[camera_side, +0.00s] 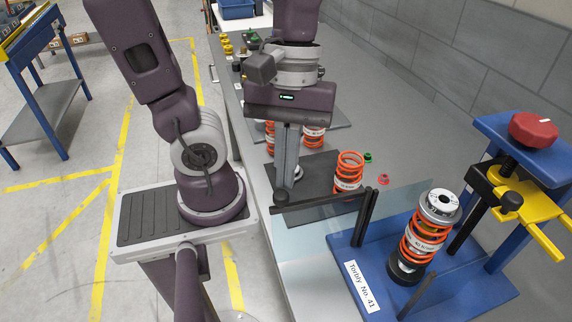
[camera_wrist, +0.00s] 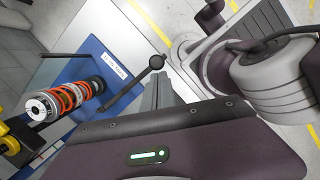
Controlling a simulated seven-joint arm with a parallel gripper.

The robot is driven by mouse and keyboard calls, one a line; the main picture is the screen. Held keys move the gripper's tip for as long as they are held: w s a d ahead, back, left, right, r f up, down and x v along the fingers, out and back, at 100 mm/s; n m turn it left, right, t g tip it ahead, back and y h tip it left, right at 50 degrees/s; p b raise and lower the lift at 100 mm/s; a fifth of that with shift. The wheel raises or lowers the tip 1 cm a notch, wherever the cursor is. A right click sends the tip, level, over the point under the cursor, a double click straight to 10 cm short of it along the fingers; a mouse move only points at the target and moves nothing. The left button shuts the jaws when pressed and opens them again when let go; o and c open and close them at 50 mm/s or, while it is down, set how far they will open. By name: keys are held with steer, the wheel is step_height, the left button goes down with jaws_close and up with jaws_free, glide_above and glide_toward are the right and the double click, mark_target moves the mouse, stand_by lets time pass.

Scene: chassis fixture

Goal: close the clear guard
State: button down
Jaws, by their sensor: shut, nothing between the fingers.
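The clear guard (camera_side: 312,232) is a see-through, faintly bluish panel at the front left of the blue fixture (camera_side: 348,247). It stands swung out to the left from black posts at the fixture's corner. A dark bar runs along its top edge to a black knob (camera_side: 280,197) at the free end. The knob also shows in the wrist view (camera_wrist: 156,62), at the end of its dark bar. My gripper (camera_side: 286,184) is shut and empty, pointing down close to the knob. Its fingers (camera_wrist: 161,82) show just below the knob in the wrist view; I cannot tell whether they touch.
An orange spring on a damper (camera_side: 424,240) stands upright in the fixture, beside a yellow fork (camera_side: 530,205) and a red knob (camera_side: 533,129). Another orange spring (camera_side: 348,172) stands on a dark mat (camera_side: 312,168) behind the guard. Grey bench surface lies open at the back.

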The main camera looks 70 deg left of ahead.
steer(key=shift+s+d, duration=0.2)
steer(key=shift+d, duration=0.85)
steer(key=w+d+n+t, duration=0.2)
steer(key=w+d+n, duration=0.7)
steer(key=d, duration=0.5)
steer(key=shift+w, duration=0.75)
steer(key=shift+w+d, duration=0.1)
